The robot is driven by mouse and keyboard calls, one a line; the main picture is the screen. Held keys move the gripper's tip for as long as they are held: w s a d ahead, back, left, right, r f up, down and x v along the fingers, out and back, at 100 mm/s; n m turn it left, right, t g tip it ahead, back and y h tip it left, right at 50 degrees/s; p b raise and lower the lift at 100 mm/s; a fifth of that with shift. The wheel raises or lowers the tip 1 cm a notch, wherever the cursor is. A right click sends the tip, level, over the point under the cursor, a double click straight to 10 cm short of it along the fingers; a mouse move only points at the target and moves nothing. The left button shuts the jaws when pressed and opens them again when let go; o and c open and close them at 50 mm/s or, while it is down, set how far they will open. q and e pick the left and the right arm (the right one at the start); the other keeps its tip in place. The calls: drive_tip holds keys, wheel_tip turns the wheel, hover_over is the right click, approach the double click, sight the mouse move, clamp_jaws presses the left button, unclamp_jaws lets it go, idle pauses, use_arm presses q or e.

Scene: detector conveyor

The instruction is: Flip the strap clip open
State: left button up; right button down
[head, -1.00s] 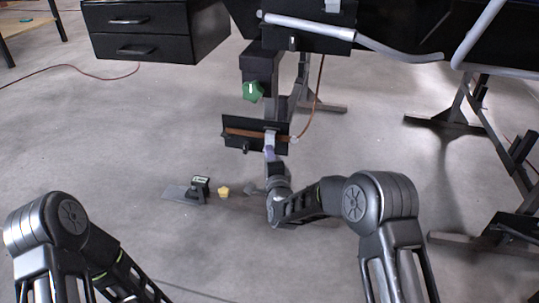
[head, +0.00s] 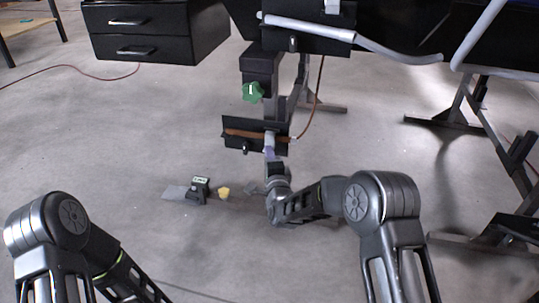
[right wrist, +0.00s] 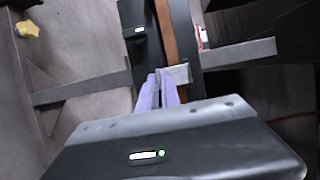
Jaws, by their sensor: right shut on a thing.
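A black plate (head: 238,123) on the stand carries a brown strap (head: 243,133). The pale grey strap clip (head: 269,137) sits across the strap near the plate's right end. My right gripper (head: 269,150) reaches up to it from below. In the right wrist view the purple fingers of my right gripper (right wrist: 158,82) are close together, shut on the lower edge of the grey clip (right wrist: 181,73). The brown strap (right wrist: 166,35) runs past it. How far the clip is tilted off the plate is hard to tell. My left arm shows at lower left, its gripper outside the frame.
A green knob (head: 252,92) hangs above the plate. A yellow star-shaped knob (head: 223,192) and a small black labelled block (head: 199,187) lie below, left of my right wrist. A black drawer unit (head: 150,30) stands at upper left. Open grey floor lies at left.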

drive_tip(key=r+g+p, duration=0.1)
drive_tip(key=g+p, duration=0.1)
drive_tip(key=p, duration=0.2)
drive_tip(key=s+r+m+g+p, duration=0.1)
drive_tip(key=r+g+p, duration=0.1)
drive_tip(key=p, duration=0.3)
drive_tip(key=r+m+g+p, duration=0.1)
drive_tip(key=g+p, duration=0.1)
drive_tip(key=p, duration=0.2)
drive_tip(key=shift+s+a+r+g+y, duration=0.15)
drive_tip(key=shift+s+a+g+y, duration=0.1)
drive_tip(key=shift+a+g+y, duration=0.05)
